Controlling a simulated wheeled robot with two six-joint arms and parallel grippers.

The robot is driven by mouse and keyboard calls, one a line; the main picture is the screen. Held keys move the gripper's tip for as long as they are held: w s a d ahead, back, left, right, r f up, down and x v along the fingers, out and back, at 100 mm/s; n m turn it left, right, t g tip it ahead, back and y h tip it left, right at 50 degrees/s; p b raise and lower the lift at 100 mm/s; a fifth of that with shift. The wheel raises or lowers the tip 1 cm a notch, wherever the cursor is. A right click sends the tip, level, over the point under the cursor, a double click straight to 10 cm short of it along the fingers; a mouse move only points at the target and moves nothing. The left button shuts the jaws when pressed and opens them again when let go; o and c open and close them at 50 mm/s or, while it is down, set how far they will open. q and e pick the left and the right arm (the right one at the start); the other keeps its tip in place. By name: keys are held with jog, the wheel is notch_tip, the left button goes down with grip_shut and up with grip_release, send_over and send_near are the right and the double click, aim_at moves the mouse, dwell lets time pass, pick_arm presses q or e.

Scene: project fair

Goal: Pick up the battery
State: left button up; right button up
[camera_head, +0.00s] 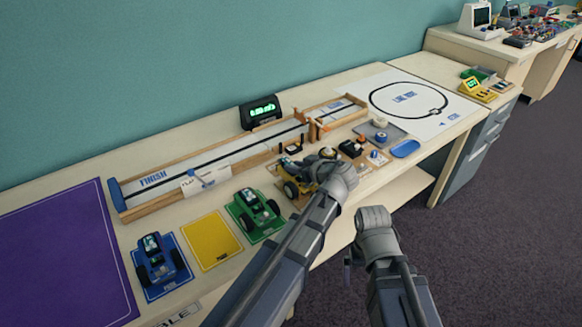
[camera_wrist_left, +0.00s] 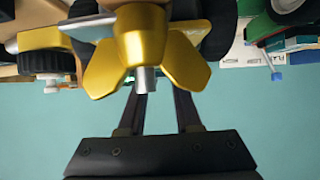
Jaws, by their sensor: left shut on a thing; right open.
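My left gripper (camera_head: 314,170) is over the yellow car (camera_head: 291,189) in the head view. In the left wrist view its two fingers (camera_wrist_left: 163,110) reach up behind a gold propeller-like part (camera_wrist_left: 148,45) with a silver tip. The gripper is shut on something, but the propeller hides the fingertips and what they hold. I cannot make out a battery for certain in either view. My right gripper (camera_head: 349,262) is open, off the front edge of the table and apart from the objects there; little of it shows.
The green car (camera_head: 254,212) and blue car (camera_head: 160,264) stand on pads, with an empty yellow pad (camera_head: 212,240) between them. A wooden finish track (camera_head: 225,162) lies behind. A blue tray (camera_head: 405,148), small parts and a line-track sheet (camera_head: 430,120) are to the right.

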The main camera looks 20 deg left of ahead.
pick_arm(q)
grip_shut()
jog(key=shift+r, duration=0.1)
notch_tip(320, 180, up, 10)
jog(key=p, duration=1)
dwell(0.8)
